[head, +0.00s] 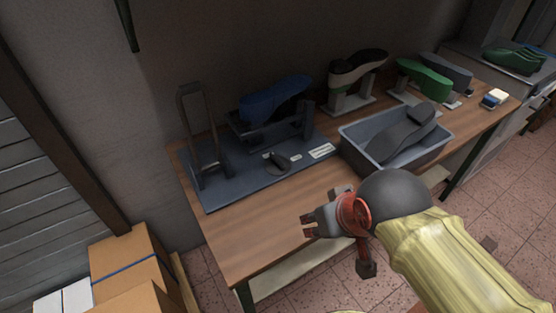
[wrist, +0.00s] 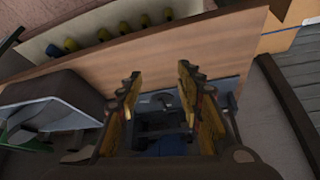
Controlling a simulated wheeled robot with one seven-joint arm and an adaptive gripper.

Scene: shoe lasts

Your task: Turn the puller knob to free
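The puller knob (head: 278,162) is a dark grey dial with a bar handle. It lies on the front part of the blue-grey base plate (head: 228,190) on the bench, near small pale labels (head: 321,150) that are too small to read. A blue shoe last (head: 275,99) sits on a dark stand behind the knob. My gripper (head: 312,224) is over the bench's front edge, in front of and right of the knob, apart from it. In the wrist view my gripper (wrist: 160,78) has its yellow fingers spread and empty; the knob (wrist: 167,101) shows between them.
An upright dark frame (head: 187,132) stands at the plate's left. A grey bin (head: 372,154) holding a dark last is right of the plate. Other lasts on stands are farther right. Cardboard boxes (head: 125,262) are on the left. The wooden bench top (head: 245,236) before the plate is clear.

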